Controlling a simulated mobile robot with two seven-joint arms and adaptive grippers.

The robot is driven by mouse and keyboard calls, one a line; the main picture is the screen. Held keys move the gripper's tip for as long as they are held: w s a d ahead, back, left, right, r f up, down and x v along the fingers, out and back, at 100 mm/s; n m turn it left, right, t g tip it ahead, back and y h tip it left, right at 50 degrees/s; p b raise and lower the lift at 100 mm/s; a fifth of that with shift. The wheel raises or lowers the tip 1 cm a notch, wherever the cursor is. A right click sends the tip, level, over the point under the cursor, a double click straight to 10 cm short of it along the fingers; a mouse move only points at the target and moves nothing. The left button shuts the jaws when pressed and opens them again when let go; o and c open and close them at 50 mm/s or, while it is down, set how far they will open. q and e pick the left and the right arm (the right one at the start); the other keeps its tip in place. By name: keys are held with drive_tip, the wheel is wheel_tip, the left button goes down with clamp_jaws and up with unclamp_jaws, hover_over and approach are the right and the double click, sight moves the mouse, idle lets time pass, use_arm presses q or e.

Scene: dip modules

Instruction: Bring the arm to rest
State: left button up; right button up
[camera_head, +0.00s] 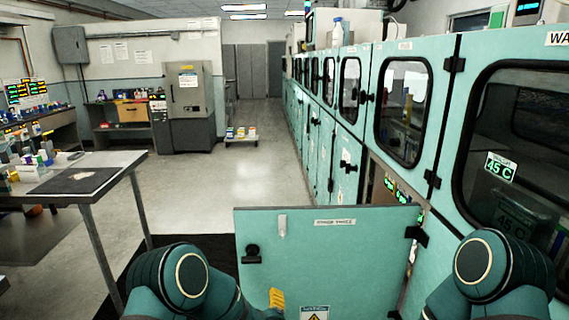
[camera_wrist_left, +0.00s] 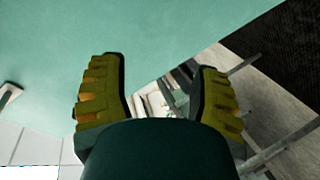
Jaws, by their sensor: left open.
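My left arm comes in at the bottom left of the head view, and only a yellow finger of my left gripper (camera_head: 276,299) shows there, low in front of a swung-out teal door (camera_head: 345,255). In the left wrist view the yellow fingers of the left gripper (camera_wrist_left: 158,90) are spread apart, with nothing held between them. The teal door's surface also shows in the left wrist view (camera_wrist_left: 150,30), behind the fingers. I cannot tell whether a finger touches it. My right arm shows at the bottom right of the head view; its gripper is out of view.
A row of teal cabinets (camera_head: 352,100) with dark windows runs along the right. A table (camera_head: 110,163) with a dark mat stands at the left. A low cart with small boxes (camera_head: 241,139) stands farther back. The middle aisle floor (camera_head: 262,178) is clear.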

use_arm(q)
drive_tip(key=s+a+f+m+g+h, duration=0.1)
drive_tip(key=s+f+m+g+h, duration=0.1)
drive_tip(key=s, duration=0.7)
drive_tip(key=s+a+f+m+g+h, duration=0.2)
drive_tip(key=s+f+m+g, duration=0.2)
drive_tip(key=s, duration=0.6)
drive_tip(key=s+a+f+m+g+h, duration=0.2)
drive_tip(key=s+f+m+g+h, duration=0.1)
drive_tip(key=s, duration=0.7)
drive_tip(key=f+m+g, duration=0.1)
drive_tip(key=m+g, duration=0.1)
drive_tip(key=g, duration=0.1)
drive_tip(key=shift+m+g, duration=0.3)
drive_tip(key=shift+a+f, duration=0.1)
